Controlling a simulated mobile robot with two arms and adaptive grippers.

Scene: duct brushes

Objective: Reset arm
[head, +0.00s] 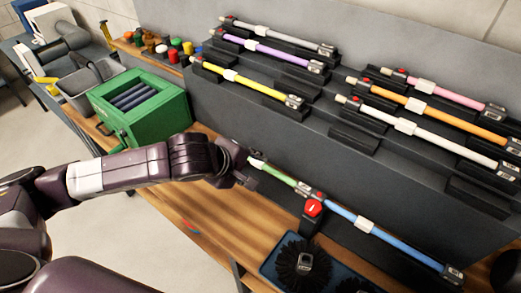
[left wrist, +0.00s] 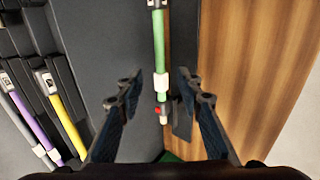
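My left gripper (head: 243,172) is near the white-tipped end of the green rod (head: 283,177), low in front of the dark rack. In the left wrist view the left gripper (left wrist: 157,92) is open, its two fingers apart. The green rod (left wrist: 159,40) shows between them with its white collar (left wrist: 161,84) and red button. No finger visibly touches it, and I cannot tell how far beyond the fingertips it lies. A blue rod (head: 375,232) continues in line with the green one. My right gripper is not in view.
The dark stepped rack (head: 225,115) holds several coloured rods. A green box (head: 150,125) and grey bin (head: 75,90) stand left. A blue tray (head: 268,268) with black brushes (head: 298,262) is at the front. The wooden bench (head: 205,220) has free room before the rack.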

